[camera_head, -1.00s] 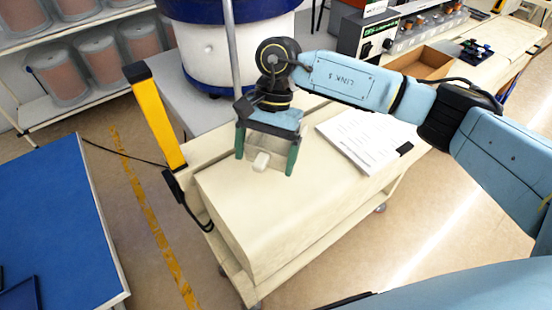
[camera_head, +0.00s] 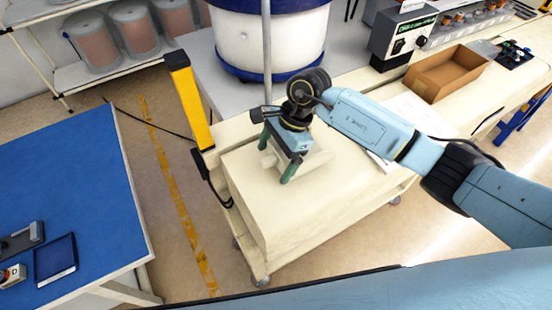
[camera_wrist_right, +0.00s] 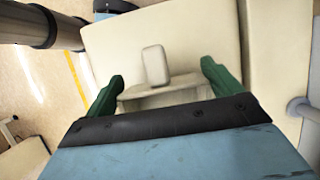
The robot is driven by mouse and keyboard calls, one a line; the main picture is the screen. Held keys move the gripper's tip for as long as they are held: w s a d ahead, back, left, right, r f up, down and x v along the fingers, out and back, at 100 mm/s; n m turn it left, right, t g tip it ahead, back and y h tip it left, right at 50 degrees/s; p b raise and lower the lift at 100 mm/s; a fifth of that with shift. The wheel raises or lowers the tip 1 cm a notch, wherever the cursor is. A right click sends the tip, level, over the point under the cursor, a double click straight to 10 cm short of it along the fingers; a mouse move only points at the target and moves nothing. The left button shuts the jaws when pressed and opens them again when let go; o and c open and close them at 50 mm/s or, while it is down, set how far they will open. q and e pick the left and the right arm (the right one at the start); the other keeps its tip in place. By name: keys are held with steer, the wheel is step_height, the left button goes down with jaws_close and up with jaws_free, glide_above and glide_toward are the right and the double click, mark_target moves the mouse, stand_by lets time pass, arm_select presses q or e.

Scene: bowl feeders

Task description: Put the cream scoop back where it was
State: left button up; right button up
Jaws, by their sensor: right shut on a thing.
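The cream scoop (camera_wrist_right: 155,66) is between the green fingers of my right gripper (camera_wrist_right: 162,84), which is shut on it. In the wrist view its pale block-like end points away from the gripper, and a wider cream part spans between the fingers. In the head view my right gripper (camera_head: 277,155) is over the cream-topped cart (camera_head: 300,205), and a small part of the scoop (camera_head: 267,159) shows beside the fingers. Its colour blends with the cart top, so I cannot tell whether it touches it. My left gripper is not in view.
A yellow post (camera_head: 190,105) stands at the cart's left corner. A blue and white bowl feeder (camera_head: 268,40) stands behind. Papers (camera_head: 415,112) and an open cardboard box (camera_head: 445,75) are to the right. A blue table (camera_head: 75,190) is at left. The cart's front top is clear.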

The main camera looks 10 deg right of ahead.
step_height(320, 180, down, 2)
steer(key=shift+f, duration=0.2)
steer(key=o, duration=0.7)
steer(key=shift+r, duration=0.1)
